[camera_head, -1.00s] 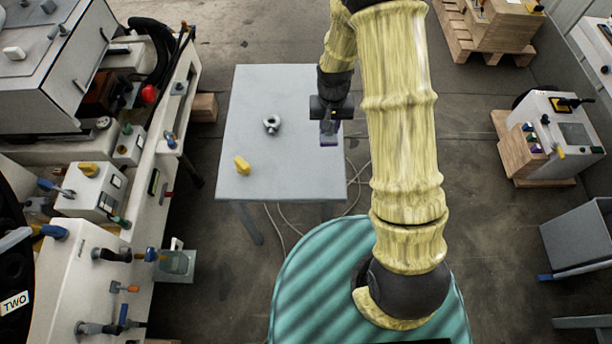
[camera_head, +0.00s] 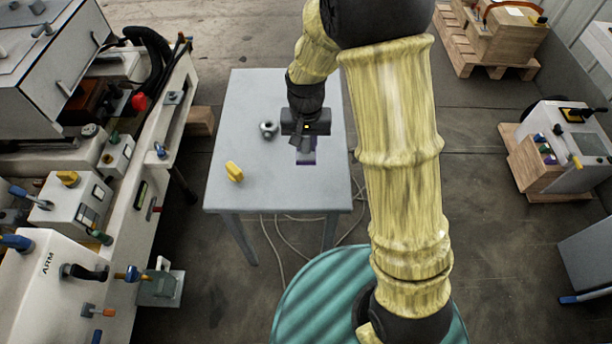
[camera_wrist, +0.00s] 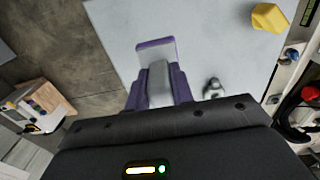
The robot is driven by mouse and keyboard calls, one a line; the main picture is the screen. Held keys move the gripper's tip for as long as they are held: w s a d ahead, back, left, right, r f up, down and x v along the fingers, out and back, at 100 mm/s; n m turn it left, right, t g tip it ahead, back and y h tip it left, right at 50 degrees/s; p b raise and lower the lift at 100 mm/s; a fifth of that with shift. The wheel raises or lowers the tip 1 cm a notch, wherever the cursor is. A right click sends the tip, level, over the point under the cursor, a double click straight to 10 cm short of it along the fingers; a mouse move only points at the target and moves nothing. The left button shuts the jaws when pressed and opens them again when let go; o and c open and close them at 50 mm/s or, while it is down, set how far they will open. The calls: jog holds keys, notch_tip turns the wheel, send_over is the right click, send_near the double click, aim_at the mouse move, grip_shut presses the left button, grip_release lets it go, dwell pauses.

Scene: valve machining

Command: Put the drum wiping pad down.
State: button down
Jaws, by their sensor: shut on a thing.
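The drum wiping pad (camera_wrist: 155,48) appears to be the grey piece with a purple end in my gripper (camera_wrist: 158,82). In the wrist view, the jaws are shut on its grey middle part, and the purple end sticks out beyond them. In the head view, my gripper (camera_head: 305,138) is over the right part of a pale grey table (camera_head: 240,110), with the purple edge of the pad (camera_head: 306,162) showing below it. I cannot tell whether the pad touches the tabletop. The jaws hide part of it.
A yellow piece (camera_head: 234,172) lies near the front left. The table's front and back left are clear. A machine with levers (camera_head: 120,220) stands left; cables (camera_head: 300,235) lie on the floor.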

aim_at(306, 153)
jog(key=shift+f+b, duration=0.35)
jog(key=shift+f, duration=2.8)
jog(key=shift+f, duration=1.85)
jog(key=shift+f, duration=0.2)
jog(key=c, duration=1.2)
grip_release()
